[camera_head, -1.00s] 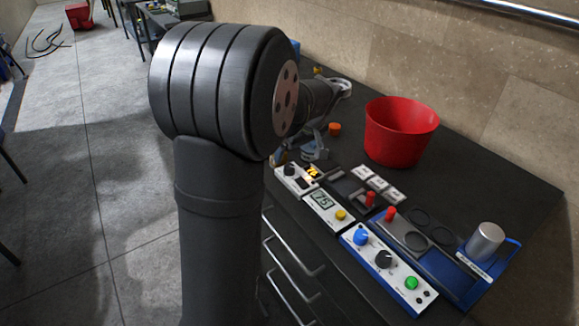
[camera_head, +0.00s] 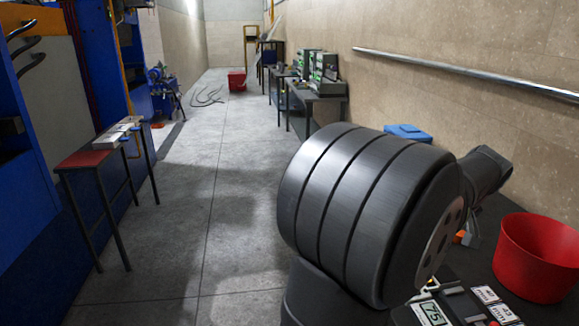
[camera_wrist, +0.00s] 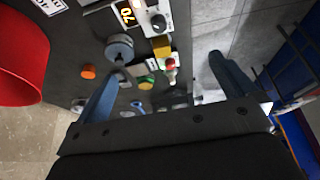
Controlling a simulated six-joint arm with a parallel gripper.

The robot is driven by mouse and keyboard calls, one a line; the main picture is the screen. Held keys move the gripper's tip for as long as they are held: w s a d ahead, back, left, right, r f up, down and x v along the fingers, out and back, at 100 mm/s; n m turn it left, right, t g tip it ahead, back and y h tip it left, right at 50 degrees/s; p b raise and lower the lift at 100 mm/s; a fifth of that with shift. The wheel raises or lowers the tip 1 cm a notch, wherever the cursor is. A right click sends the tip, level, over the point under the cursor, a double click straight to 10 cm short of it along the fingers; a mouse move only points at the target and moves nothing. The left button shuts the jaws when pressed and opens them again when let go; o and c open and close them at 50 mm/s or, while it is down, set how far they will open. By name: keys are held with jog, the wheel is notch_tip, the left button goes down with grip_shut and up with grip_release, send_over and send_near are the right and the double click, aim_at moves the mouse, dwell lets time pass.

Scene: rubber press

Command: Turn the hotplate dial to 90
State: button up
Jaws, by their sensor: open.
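A pale panel at the top of the wrist view carries a dark dial (camera_wrist: 158,23) beside a small orange-lit display (camera_wrist: 126,14) that seems to read 70. I take this as the hotplate dial, though the hotplate itself is not clear. My gripper (camera_wrist: 164,68) is open and empty, its two blue fingers wide apart. The dial lies beyond the fingertips, between them across the picture and apart from them. In the head view my arm hides the gripper and this dial. Another panel there shows a display (camera_head: 432,313) reading 75.
A red bucket (camera_head: 538,258) stands on the dark bench, also at left in the wrist view (camera_wrist: 20,55). An orange disc (camera_wrist: 88,72), a grey round piece (camera_wrist: 119,47) and small coloured parts lie near the fingers. A metal rail (camera_head: 460,70) runs along the wall.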

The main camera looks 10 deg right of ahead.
jog(key=c, duration=1)
jog(key=w+a+n+g, duration=0.1)
jog(key=w+n+g, duration=0.1)
jog(key=w+g, duration=0.45)
jog(key=f, duration=0.5)
jog(key=w+f+t, duration=0.1)
jog(key=f, duration=0.5)
jog(key=d+f+t, duration=0.1)
jog(key=f, duration=0.5)
jog(key=shift+w+f+h, duration=0.15)
jog(key=shift+f+h, duration=0.05)
jog(key=shift+h, duration=0.1)
jog(key=shift+c, duration=0.2)
jog(key=c, duration=0.9)
